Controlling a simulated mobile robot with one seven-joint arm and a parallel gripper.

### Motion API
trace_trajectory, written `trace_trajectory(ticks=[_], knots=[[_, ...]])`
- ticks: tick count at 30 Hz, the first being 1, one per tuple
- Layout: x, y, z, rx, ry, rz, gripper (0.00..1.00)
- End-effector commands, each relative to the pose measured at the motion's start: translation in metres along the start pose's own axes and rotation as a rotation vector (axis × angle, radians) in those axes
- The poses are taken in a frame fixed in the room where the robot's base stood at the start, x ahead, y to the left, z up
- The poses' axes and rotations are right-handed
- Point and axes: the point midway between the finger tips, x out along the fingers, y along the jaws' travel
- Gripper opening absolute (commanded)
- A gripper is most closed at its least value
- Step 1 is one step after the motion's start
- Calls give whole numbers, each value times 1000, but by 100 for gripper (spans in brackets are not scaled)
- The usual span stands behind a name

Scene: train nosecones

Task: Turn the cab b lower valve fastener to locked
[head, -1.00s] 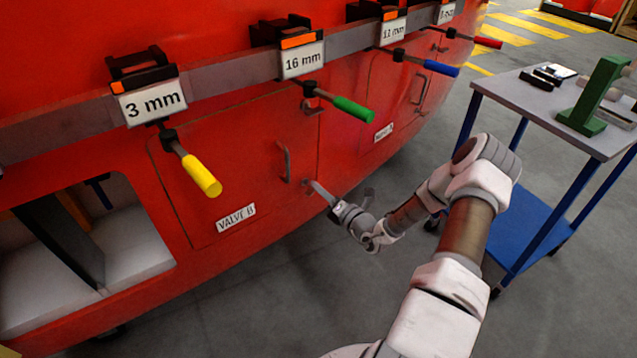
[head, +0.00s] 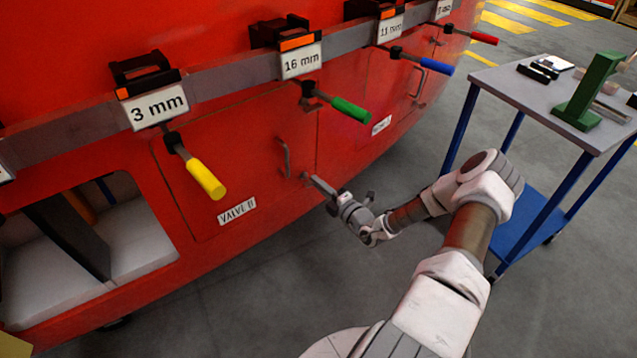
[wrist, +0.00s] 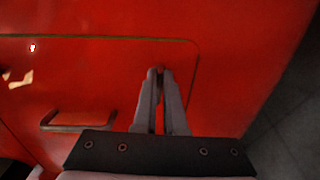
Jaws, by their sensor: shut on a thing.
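The red VALVE B door (head: 225,165) is shut, flush in the train's red side, with a white label (head: 237,211) and a bar handle (head: 284,157). My gripper (head: 311,180) reaches the door's lower right corner area in the head view. In the wrist view my gripper (wrist: 159,78) has its fingers close together around the small fastener (wrist: 159,69) near a corner of the door. The fingertips hide most of the fastener, so its turn position cannot be read. The handle (wrist: 78,121) lies left of the fingers in the wrist view.
Clamps with yellow (head: 205,179), green (head: 351,110) and blue (head: 437,66) handles stick out from the rail above. An open compartment (head: 90,250) is at the left. A blue-legged cart (head: 540,95) stands at the right. Floor below the gripper is clear.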

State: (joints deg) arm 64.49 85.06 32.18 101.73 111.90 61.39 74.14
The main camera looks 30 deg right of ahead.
Motion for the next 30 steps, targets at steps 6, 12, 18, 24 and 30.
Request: trace_trajectory(ticks=[6, 12, 18, 24, 30], knots=[[0, 0, -1, 12, 2, -1, 0], [0, 0, -1, 12, 2, 0, 0], [0, 0, -1, 11, 1, 0, 36], [0, 0, 0, 10, 1, 0, 39], [-6, 0, 0, 10, -1, 0, 39]])
